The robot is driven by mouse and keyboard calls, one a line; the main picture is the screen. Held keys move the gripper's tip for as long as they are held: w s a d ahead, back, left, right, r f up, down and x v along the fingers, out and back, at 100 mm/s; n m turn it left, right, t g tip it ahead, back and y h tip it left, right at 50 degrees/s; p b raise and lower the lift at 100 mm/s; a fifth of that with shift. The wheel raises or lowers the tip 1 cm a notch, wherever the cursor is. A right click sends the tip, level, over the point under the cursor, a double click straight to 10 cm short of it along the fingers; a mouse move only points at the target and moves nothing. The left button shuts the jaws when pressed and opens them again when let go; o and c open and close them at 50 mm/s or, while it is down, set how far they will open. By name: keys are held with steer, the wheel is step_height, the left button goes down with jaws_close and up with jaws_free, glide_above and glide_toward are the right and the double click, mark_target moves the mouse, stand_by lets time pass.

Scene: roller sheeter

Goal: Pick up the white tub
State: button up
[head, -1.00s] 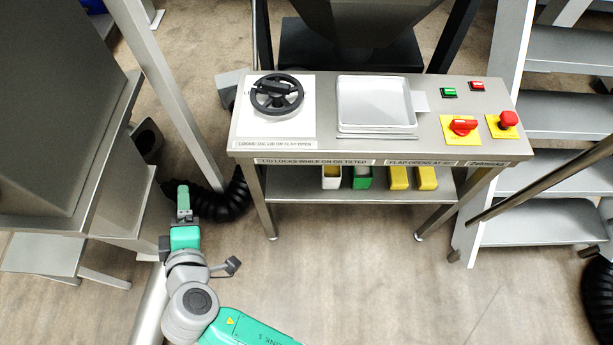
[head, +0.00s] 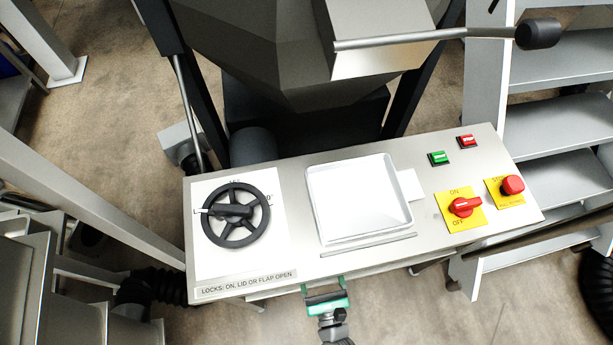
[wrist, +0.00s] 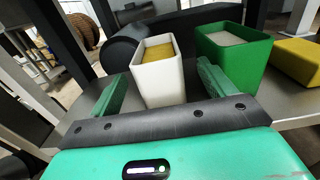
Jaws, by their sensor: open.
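The white tub (wrist: 158,78) is an open-topped box with yellow contents, upright on a metal shelf in the wrist view. My gripper (wrist: 158,92) is open, with one green finger on each side of the tub's near end. The right finger lies between the white tub and the green tub; I cannot tell whether either finger touches the tub. In the head view my gripper (head: 326,292) shows at the front edge of the bench, and the white tub is hidden beneath the bench top.
A green tub (wrist: 236,55) with pale contents stands close to the right of the white one. A yellow block (wrist: 298,60) lies farther right. The metal bench top (head: 290,235) overhangs the shelf and carries a handwheel (head: 236,214), a white tray (head: 318,225) and switches.

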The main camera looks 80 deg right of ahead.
steer(key=shift+s+a+f, duration=0.2)
steer(key=shift+s+a, duration=0.05)
steer(key=shift+a, duration=0.45)
steer(key=x, duration=0.2)
steer(key=shift+w+d+b, duration=0.15)
steer(key=shift+d+b, duration=0.2)
steer(key=x, duration=0.1)
steer(key=b+x, duration=0.1)
steer(key=x, duration=0.1)
steer(key=b+x, duration=0.1)
steer(key=x, duration=0.1)
steer(key=shift+w+f, duration=0.15)
steer(key=shift+f, duration=0.15)
steer(key=shift+a, duration=0.1)
steer(key=c, duration=1.3)
steer(key=shift+r+p, duration=0.4)
steer(key=shift+r, duration=0.15)
steer(key=r, duration=0.1)
steer(key=r+p, duration=0.2)
steer(key=shift+s+a, duration=0.25)
steer(key=shift+a, duration=0.1)
steer(key=s+p+v, duration=0.1)
steer(key=p+v, duration=0.2)
steer(key=v, duration=1.2)
steer(key=shift+s+d+r+p, duration=0.3)
steer(key=shift+s+r+p, duration=0.05)
steer(key=shift+s+r, duration=0.15)
